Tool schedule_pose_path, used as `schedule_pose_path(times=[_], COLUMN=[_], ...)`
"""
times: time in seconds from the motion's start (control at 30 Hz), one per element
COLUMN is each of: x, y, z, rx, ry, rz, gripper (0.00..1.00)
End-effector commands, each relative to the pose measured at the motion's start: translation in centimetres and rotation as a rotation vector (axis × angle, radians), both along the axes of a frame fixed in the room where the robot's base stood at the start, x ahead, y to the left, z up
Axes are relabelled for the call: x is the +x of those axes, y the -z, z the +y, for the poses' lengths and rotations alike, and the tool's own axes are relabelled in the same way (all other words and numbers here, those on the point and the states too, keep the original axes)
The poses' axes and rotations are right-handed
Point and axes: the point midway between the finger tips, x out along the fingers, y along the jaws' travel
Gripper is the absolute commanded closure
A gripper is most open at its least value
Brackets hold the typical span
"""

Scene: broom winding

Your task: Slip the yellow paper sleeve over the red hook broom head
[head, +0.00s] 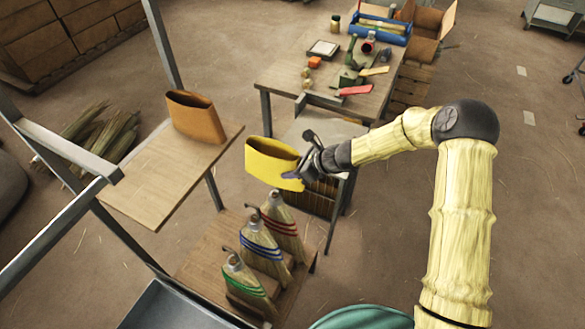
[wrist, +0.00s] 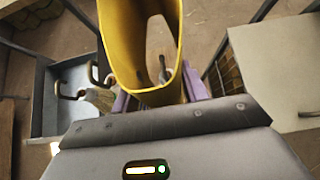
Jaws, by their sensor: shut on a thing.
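The yellow paper sleeve (head: 270,158) is an open oval band, held in the air above the broom heads. My gripper (head: 293,176) is shut on its near wall; in the wrist view the purple fingers are on either side of the yellow sleeve (wrist: 116,45). The red-banded broom head (head: 285,228) stands upright on the low wooden board, its hook up, below the sleeve and apart from it. The hook's own colour is unclear. In the wrist view, part of a hook (wrist: 162,68) shows through the sleeve's opening; I cannot tell whose.
The blue-banded (head: 262,252) and green-banded (head: 243,280) broom heads stand beside the red one. An orange-brown sleeve (head: 195,118) stands on the higher shelf (head: 150,190). Metal frame posts (head: 60,235) rise at left. A cluttered workbench (head: 290,73) stands behind.

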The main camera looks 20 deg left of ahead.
Motion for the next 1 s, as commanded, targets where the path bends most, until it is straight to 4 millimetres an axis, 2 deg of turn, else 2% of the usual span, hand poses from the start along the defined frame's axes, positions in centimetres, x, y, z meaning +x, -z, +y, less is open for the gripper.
schedule_pose_path(times=[0.27, 1.0], x=[0.0, -0.1], y=[0.2, 3.1], z=[0.0, 0.0], rx=[0.000, 0.001], ry=[0.001, 0.002], rz=[0.001, 0.001], gripper=[0.71, 0.71])
